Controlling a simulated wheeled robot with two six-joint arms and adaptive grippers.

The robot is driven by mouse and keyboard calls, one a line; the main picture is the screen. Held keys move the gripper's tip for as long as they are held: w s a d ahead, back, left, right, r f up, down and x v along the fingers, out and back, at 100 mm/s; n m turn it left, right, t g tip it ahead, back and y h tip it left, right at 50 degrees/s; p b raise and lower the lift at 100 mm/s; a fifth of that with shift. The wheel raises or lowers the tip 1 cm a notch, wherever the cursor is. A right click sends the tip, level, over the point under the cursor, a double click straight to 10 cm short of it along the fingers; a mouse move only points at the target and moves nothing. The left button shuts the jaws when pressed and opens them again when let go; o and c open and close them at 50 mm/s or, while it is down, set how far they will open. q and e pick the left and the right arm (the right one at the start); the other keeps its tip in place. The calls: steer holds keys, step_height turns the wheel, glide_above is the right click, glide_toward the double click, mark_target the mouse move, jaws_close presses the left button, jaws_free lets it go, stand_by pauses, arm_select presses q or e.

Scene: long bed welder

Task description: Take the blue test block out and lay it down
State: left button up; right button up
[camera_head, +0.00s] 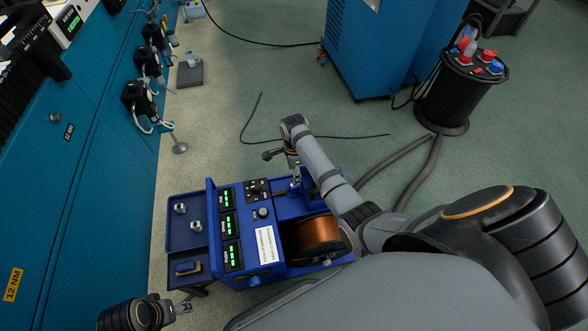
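A small blue block (187,268) lies in a dark square recess of the side tray (172,238), at the left of the blue machine (262,238). My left gripper (184,306) is at the bottom left, just below the recess and apart from the block. Its fingers are small here, and I cannot tell whether they are open. My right gripper (296,178) points down over the top part of the machine, beyond the copper wire spool (316,233). Its fingertips are partly lost against the blue parts, so its opening is unclear.
Two metal knob-like parts (188,217) stand on the tray above the recess. A blue cabinet wall (80,160) runs along the left. A blue machine cabinet (375,45) and a black drum (448,100) stand at the back. Cables and hoses cross the green floor.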

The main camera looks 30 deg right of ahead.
mark_target(294, 188)
step_height(294, 188, down, 7)
steer(key=b, duration=0.3)
steer(key=shift+f, duration=0.6)
arm_select(q)
steer(key=f, duration=0.1)
steer(key=d+f+t, duration=0.1)
steer(key=f, duration=0.1)
steer(key=w+f+t, duration=0.1)
steer(key=shift+w+d+f+h, duration=0.1)
steer(key=shift+d+f+h, duration=0.1)
steer(key=shift+d+h, duration=0.2)
arm_select(e)
jaws_close()
